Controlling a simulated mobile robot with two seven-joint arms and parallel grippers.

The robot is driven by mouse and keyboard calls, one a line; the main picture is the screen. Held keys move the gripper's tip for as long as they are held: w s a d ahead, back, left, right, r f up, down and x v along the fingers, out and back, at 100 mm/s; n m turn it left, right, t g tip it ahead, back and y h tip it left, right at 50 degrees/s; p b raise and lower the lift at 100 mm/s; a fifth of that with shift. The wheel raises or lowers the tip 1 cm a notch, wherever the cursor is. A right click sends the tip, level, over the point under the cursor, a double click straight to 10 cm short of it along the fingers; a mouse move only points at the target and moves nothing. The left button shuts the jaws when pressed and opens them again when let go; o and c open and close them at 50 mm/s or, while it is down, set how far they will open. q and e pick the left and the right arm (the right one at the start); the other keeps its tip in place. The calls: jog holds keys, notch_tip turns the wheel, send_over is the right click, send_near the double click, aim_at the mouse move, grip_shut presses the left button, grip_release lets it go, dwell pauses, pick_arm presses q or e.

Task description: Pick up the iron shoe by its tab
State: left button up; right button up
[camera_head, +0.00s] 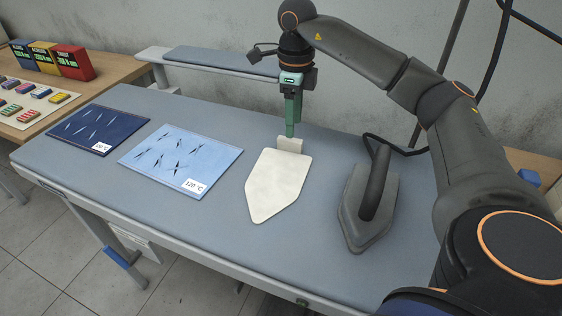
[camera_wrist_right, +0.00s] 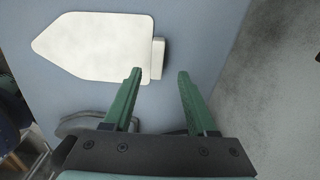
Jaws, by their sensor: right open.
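The iron shoe (camera_head: 276,185) is a cream, pointed flat plate lying on the grey padded board. Its small upright tab (camera_head: 290,145) is at the far, blunt end. My right gripper (camera_head: 291,130) points down at the tab, and its fingers hide part of the space just behind it. In the right wrist view the shoe (camera_wrist_right: 95,45) lies with its point to the left and the tab (camera_wrist_right: 158,58) at its right end. There the green fingers of the right gripper (camera_wrist_right: 160,75) are apart and empty, with the tab ahead of the gap between them. My left gripper is not in view.
A dark iron (camera_head: 368,200) with a cord stands to the right of the shoe. A light blue cloth panel (camera_head: 215,160) and a dark blue one (camera_head: 92,132) lie to the left. The padded board (camera_head: 225,225) is clear around the shoe. A wall stands behind.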

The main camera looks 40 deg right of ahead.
jog(key=f, duration=0.4)
jog(key=shift+w+a+f, duration=0.1)
jog(key=shift+a+f, duration=0.2)
jog(key=shift+f, duration=0.1)
grip_shut()
dwell(0.3)
